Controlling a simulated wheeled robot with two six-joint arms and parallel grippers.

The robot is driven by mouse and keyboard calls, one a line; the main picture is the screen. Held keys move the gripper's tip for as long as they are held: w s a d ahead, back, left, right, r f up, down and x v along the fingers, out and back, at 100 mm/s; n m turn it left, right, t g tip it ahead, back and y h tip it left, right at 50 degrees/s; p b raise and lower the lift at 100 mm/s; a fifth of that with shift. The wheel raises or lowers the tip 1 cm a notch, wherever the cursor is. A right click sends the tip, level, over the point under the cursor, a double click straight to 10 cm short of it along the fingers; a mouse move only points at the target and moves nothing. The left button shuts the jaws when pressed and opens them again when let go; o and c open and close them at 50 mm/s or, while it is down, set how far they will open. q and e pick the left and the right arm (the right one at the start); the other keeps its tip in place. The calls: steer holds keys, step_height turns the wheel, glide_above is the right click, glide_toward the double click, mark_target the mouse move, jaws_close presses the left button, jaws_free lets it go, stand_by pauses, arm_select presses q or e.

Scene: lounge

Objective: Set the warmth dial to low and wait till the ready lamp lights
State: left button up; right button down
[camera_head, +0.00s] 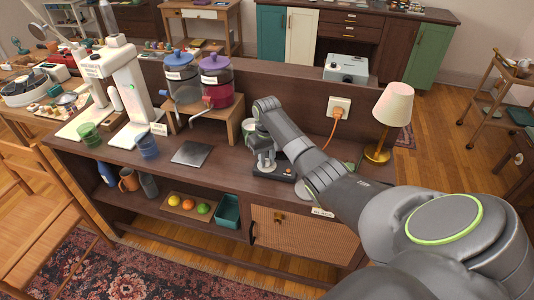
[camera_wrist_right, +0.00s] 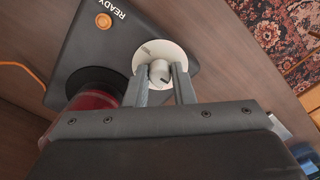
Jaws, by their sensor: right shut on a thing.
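The warmer is a dark box (camera_wrist_right: 75,45) with the word READY on it, in the right wrist view. Its ready lamp (camera_wrist_right: 104,21) is a round orange spot; I cannot tell for sure whether it is lit. The warmth dial (camera_wrist_right: 160,74) is a small grey knob on a pale disc (camera_wrist_right: 147,54). My right gripper (camera_wrist_right: 159,78) has its fingers on both sides of the knob, shut on it. In the head view my right gripper (camera_head: 265,160) reaches down over the dark base (camera_head: 270,172) on the sideboard and hides the dial. My left gripper is not in view.
A red vessel (camera_wrist_right: 95,103) stands on a black round plate beside the dial. An orange cord (camera_head: 334,130) runs from a wall socket (camera_head: 339,106). A lamp (camera_head: 392,105) stands to the right, two drink dispensers (camera_head: 216,82) to the left. A grey mat (camera_head: 192,153) lies on the sideboard.

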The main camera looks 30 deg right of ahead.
steer(key=m+p, duration=0.2)
steer(key=m, duration=0.1)
steer(key=shift+r+p, duration=0.35)
steer(key=shift+p, duration=0.05)
steer(key=m+p, duration=0.2)
steer(key=shift+f+m, duration=0.1)
steer(key=shift+m, duration=0.2)
steer(key=m+p, duration=0.1)
steer(key=m, duration=0.1)
steer(key=shift+w+m, duration=0.1)
steer(key=shift+m, duration=0.2)
steer(key=shift+f+m+p, duration=0.1)
steer(key=shift+m+p, duration=0.75)
steer(key=shift+m, duration=0.65)
steer(key=c, duration=1.2)
jaws_free()
steer(key=shift+f, duration=0.1)
steer(key=shift+c, duration=0.2)
